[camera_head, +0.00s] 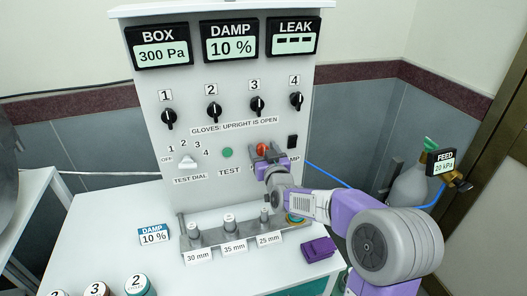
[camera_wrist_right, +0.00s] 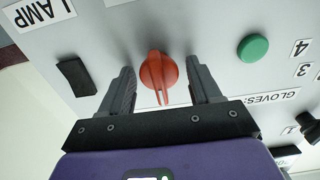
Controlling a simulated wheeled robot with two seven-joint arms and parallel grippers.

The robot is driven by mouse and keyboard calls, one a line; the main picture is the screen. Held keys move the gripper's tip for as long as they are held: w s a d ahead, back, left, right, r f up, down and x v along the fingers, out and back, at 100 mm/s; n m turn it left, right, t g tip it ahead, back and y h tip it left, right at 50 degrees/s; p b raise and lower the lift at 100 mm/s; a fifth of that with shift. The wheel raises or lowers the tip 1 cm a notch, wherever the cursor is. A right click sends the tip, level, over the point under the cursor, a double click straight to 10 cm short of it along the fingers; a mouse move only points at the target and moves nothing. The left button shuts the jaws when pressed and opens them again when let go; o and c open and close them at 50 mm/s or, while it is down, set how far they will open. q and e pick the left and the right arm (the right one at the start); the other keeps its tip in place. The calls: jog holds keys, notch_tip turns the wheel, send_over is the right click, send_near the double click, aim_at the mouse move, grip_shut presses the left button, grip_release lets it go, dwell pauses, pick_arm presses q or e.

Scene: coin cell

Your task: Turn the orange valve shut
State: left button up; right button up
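The orange valve (camera_head: 262,148) is a round knob with a fin-like handle on the front of the grey panel, right of a green button. In the head view my right gripper (camera_head: 267,156) is in front of it and partly covers it. In the right wrist view the orange valve (camera_wrist_right: 158,72) sits between the two fingers of my right gripper (camera_wrist_right: 162,80), with a gap on each side. The gripper is open. The fin points down in that picture, toward the gripper's palm. My left gripper is not in view.
Several black knobs (camera_head: 213,111) sit above on the panel, and a black switch (camera_head: 292,142) is right of the valve. Below stands a grey rack (camera_head: 190,240) with several small cylinders. A purple item (camera_head: 318,249) lies on the white table (camera_head: 110,240). A gas bottle (camera_head: 412,187) stands right.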

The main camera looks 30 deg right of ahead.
jog(key=c, duration=0.9)
jog(key=shift+n, duration=0.3)
jog(key=n, duration=0.3)
jog(key=shift+a+n, duration=0.15)
jog(key=shift+n, duration=0.25)
jog(key=n+p, duration=0.1)
jog(key=n, duration=0.3)
jog(key=shift+a+n, duration=0.1)
jog(key=shift+n, duration=0.2)
jog(key=n+p, duration=0.1)
jog(key=n, duration=0.3)
jog(key=shift+f, duration=0.15)
jog(key=shift+f+n+p, duration=0.15)
jog(key=shift+n+p, duration=0.5)
jog(key=shift+n, duration=1.75)
